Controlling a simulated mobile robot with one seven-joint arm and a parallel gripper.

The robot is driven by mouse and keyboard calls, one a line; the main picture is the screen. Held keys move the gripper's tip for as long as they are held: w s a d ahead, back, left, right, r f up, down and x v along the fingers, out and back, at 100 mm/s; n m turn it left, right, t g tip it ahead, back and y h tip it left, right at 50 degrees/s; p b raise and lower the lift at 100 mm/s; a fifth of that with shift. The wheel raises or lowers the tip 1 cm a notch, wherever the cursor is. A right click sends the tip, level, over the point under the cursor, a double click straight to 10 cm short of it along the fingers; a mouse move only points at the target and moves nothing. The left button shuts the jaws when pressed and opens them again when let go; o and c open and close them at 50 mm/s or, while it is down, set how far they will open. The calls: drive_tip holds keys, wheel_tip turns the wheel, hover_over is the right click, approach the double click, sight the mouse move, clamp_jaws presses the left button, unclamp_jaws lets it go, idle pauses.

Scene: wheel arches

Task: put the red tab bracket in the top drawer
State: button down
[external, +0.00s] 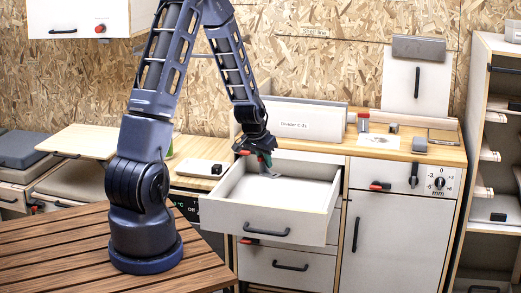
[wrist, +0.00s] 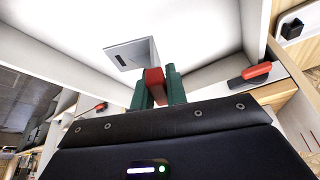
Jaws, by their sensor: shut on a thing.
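The top drawer (external: 262,226) is pulled out of the white cabinet and stands open. My gripper (external: 256,157) hangs over its back left part, pointing down. In the wrist view my gripper (wrist: 155,88) has its green fingers shut on the red part of the red tab bracket (wrist: 133,54). The bracket's grey plate with a dark slot sticks out beyond the fingertips, above the white drawer floor. In the external view the bracket (external: 269,173) shows as a small grey piece under the fingers, inside the drawer walls. I cannot tell whether it touches the floor.
The drawer floor (external: 300,190) looks otherwise empty. A white divider box (external: 310,122) stands on the worktop behind the drawer. A red-handled latch (external: 380,185) sits on the cabinet front to the right. A white block (external: 200,168) lies on the counter to the left.

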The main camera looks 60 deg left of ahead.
drive_tip(key=shift+f, duration=5.6)
drive_tip(key=c, duration=1.4)
unclamp_jaws()
drive_tip(key=shift+f, duration=0.1)
